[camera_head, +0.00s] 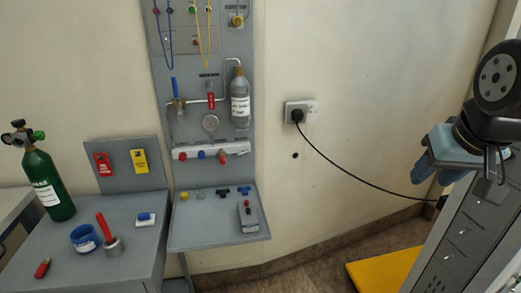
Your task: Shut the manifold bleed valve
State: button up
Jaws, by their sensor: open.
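A grey upright panel holds a pipe manifold (194,101). A blue-handled valve (174,89) stands at its left, with the handle upright. A red-handled valve (210,92) sits right of it on the pipe, its handle also roughly upright. A round gauge (211,122) hangs below, and a grey bottle (240,100) joins the pipe at the right. The labels are too small to read, so I cannot tell which valve is the bleed valve. My gripper (436,158) is at the far right, open and empty, well away from the panel.
A white rail (205,152) with coloured knobs lies below the manifold, above a shelf (200,235) with small fittings. A green cylinder (48,180) stands on the left bench. A black cable (350,176) runs from a wall socket. A grey cabinet (470,235) stands below my gripper.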

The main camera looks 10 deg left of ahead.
aim_at(243, 153)
jog(key=z, duration=1.5)
jog(key=k, duration=1.85)
jog(key=u, duration=1.5)
jog(key=i, duration=1)
jog(key=u, duration=0.05)
